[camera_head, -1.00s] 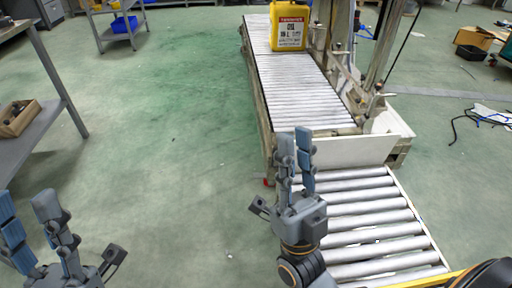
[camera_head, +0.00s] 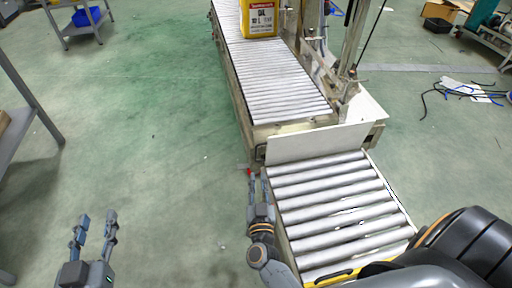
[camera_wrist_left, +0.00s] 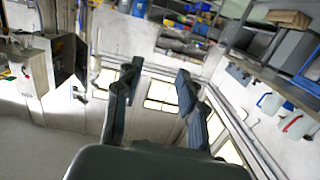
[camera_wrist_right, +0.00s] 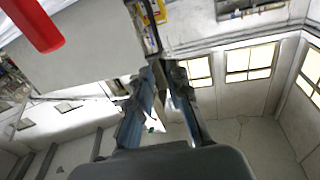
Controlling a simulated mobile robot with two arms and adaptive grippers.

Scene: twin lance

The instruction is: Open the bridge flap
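The short roller section (camera_head: 335,205) lies level in front of me, and a pale plate (camera_head: 315,143) stands at its far end, before the long conveyor. I cannot tell which of these is the bridge flap. A small red knob (camera_head: 249,172) shows at the left side, near the plate. A red handle-like part (camera_wrist_right: 32,20) shows large in the right wrist view. My right gripper (camera_head: 258,178) is beside the section's left edge, just below the knob, with a narrow gap between its fingers and nothing in them. My left gripper (camera_head: 97,217) is open and empty over the floor.
The long roller conveyor (camera_head: 272,85) carries a yellow canister (camera_head: 258,22). A machine frame stands along its right side. A grey table (camera_head: 35,110) is at the left. Cables (camera_head: 465,92) lie on the floor at right. Green floor left of the conveyor is clear.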

